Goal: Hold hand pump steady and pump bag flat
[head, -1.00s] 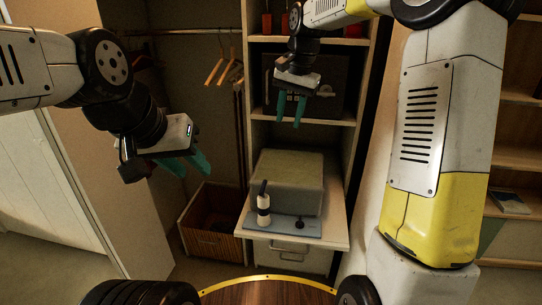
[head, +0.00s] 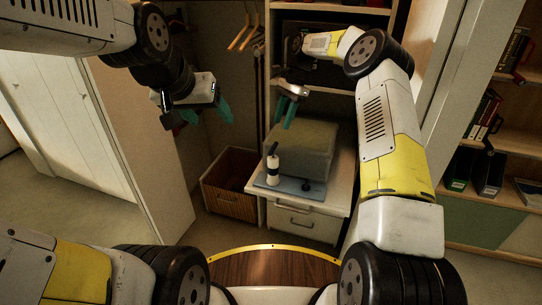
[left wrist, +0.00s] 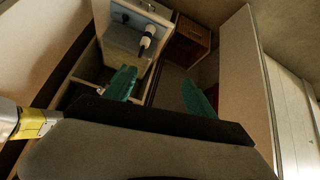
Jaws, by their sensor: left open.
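The hand pump (head: 273,168), a white cylinder with a black band and black handle, stands upright on a blue-grey board (head: 268,183). The bag (head: 303,145) is a bulky grey-green block behind it, still thick. In the left wrist view the pump (left wrist: 147,42) shows at the top, beyond my fingertips. My left gripper (head: 214,112) is open and empty, up and left of the pump, in the air. My right gripper (head: 285,110) hangs with fingers down above the back left of the bag, apart from the pump; its fingers look parted and empty.
The board and bag rest on a pale pulled-out shelf (head: 341,190) above a drawer (head: 305,222). A wooden crate (head: 229,190) stands on the floor to its left. Hangers (head: 243,36) hang above. A closet panel (head: 140,150) stands at left and bookshelves (head: 505,150) at right.

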